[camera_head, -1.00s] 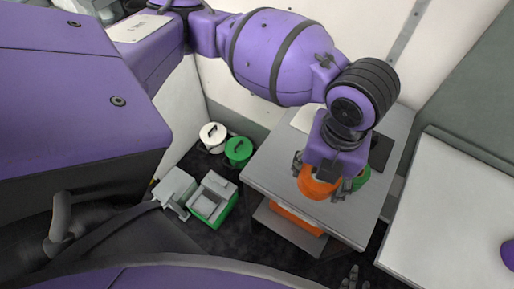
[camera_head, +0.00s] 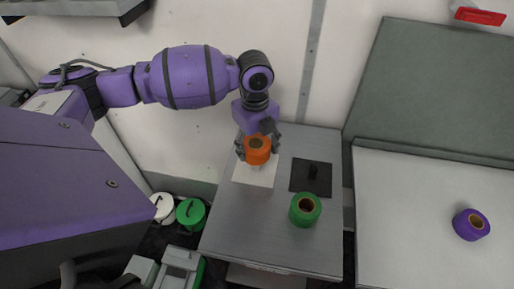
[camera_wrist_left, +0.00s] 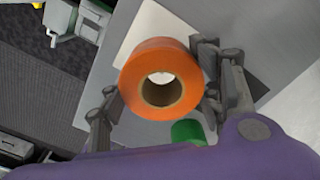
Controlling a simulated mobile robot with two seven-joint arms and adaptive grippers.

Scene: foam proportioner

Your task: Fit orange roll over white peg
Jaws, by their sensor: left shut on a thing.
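The orange roll (camera_head: 257,150) is held between the fingers of my left gripper (camera_head: 257,144), over the white square plate (camera_head: 254,175) on the grey metal table. In the left wrist view the orange roll (camera_wrist_left: 160,78) sits between the two fingers of the gripper (camera_wrist_left: 160,90), its hole facing the camera. A pale patch shows through the hole; I cannot tell whether it is the white peg or the plate. The white peg is not clearly seen, and the roll covers part of the plate. Whether the roll touches the plate is unclear. My right gripper is out of view.
A black square plate (camera_head: 299,182) with a black peg (camera_head: 313,172) lies right of the white plate. A green roll (camera_head: 305,209) stands near it. A purple roll (camera_head: 471,224) is on the white table (camera_head: 420,250) at right. The wall is close behind.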

